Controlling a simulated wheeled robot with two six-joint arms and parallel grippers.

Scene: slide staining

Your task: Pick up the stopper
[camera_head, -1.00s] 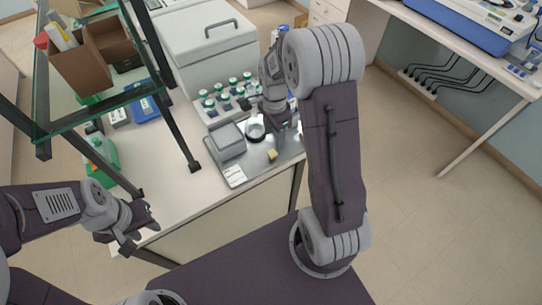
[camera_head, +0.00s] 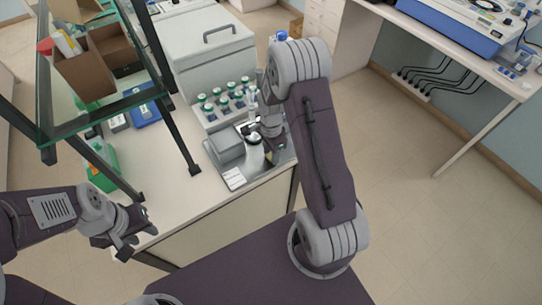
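My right gripper (camera_head: 271,146) points down over the metal tray (camera_head: 262,173), just right of a small glass flask (camera_head: 254,152). A small yellowish stopper stood on this part of the tray earlier. Now the gripper's dark fingers cover that spot, and I cannot make out the stopper clearly. Whether the fingers are closed around it is too small to tell. My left gripper (camera_head: 140,232) hangs at the front left edge of the bench, far from the tray, with its fingers apart and empty.
A grey box (camera_head: 227,146) and a white label card (camera_head: 234,178) are on the tray's left. A rack of green-capped bottles (camera_head: 222,107) stands behind it, before a large white box (camera_head: 210,50). A glass shelf (camera_head: 100,112) with dark posts stands to the left.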

